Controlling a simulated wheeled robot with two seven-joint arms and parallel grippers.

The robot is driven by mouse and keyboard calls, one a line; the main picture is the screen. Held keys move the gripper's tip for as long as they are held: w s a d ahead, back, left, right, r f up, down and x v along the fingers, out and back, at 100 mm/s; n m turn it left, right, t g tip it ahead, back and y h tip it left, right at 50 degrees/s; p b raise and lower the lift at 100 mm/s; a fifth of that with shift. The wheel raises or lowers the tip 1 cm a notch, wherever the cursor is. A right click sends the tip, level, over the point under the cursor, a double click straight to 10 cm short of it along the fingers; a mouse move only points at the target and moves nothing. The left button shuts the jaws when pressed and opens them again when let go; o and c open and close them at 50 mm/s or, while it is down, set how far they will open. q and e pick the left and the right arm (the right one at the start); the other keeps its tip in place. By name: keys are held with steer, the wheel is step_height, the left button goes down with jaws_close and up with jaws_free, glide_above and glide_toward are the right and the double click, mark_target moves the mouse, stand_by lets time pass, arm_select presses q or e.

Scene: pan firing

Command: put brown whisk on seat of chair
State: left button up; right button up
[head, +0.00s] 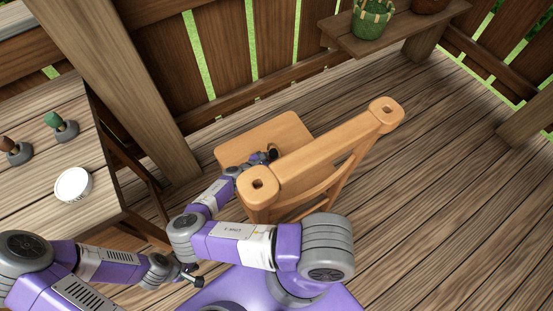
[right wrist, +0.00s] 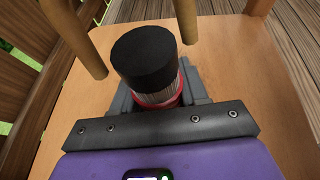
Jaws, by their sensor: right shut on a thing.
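The wooden chair's seat (head: 248,138) shows behind the chair back in the head view, and its bare wood (right wrist: 235,65) fills much of the right wrist view. My right gripper (head: 268,157) is over the seat. In the right wrist view it (right wrist: 165,100) is shut on a black-ended thing (right wrist: 145,55) with brownish ribbing and a red band. I cannot tell whether this is the brown whisk, or whether it touches the seat. A brown-topped item (head: 10,146) stands on the left table. My left gripper (head: 191,274) is low beside the table, its jaws unclear.
The chair back (head: 325,155) stands between my body and the seat. The left table (head: 40,195) also holds a green-topped item (head: 59,123) and a white round lid (head: 73,184). The right deck is clear.

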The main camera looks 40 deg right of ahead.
steer(key=o, duration=1.2)
steer(key=p+v, duration=0.3)
steer(key=v, duration=0.9)
steer(key=shift+r, duration=0.1)
